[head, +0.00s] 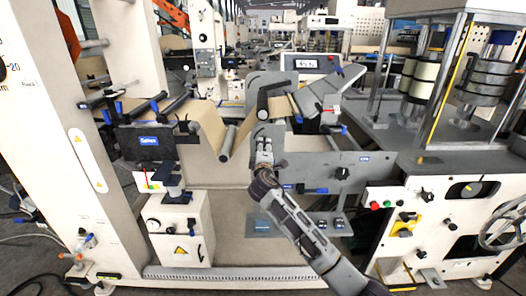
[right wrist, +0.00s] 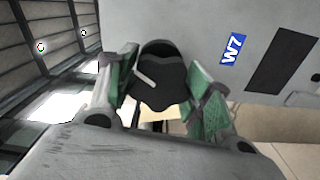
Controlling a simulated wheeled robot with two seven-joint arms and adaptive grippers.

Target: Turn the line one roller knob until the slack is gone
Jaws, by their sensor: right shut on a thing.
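The roller knob (right wrist: 160,75) is black with a white pointer line and sits on a grey machine panel. In the head view, the dark knob (head: 262,114) shows just above my right gripper (head: 264,138). In the right wrist view, the green-padded fingers of my right gripper (right wrist: 160,95) are on both sides of the knob, shut on it. The brown kraft web (head: 213,125) dips in a V around a grey roller (head: 227,140), left of the knob. My left gripper is not in view.
A blue W7 label (right wrist: 232,48) and a dark rectangle are on the panel beside the knob. A display (head: 306,63) stands behind the rollers. A white control box (head: 180,228) stands at lower left. Red and green buttons (head: 381,205) and a handwheel (head: 505,226) are at right.

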